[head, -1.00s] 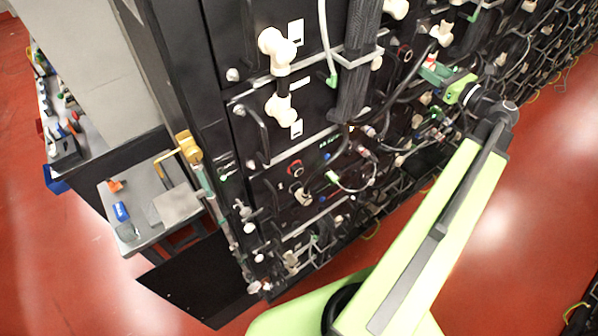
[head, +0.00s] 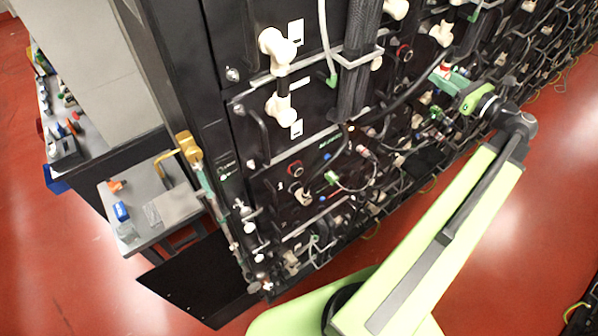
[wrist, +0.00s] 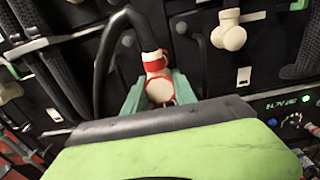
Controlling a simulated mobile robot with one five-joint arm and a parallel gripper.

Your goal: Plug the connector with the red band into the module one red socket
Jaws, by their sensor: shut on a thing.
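My gripper (head: 449,78) is at the upper right of the head view, in front of the battery rack. Its green fingers are shut on a white connector with a red band (head: 445,70). In the wrist view, the red-banded connector (wrist: 155,62) sits between the fingers (wrist: 158,90), with a black cable curving up and left from it. One red-ringed socket (head: 295,168) shows on a lower module at the rack's near end, with nothing in it. Another red-ringed socket (head: 404,53) shows higher up, left of my gripper. The connector is apart from both.
The rack face carries white elbow connectors (head: 278,45), handles, a braided cable bundle (head: 358,60) and many looping cables. A grey side table (head: 150,235) with small items stands at left. Red floor is open at right.

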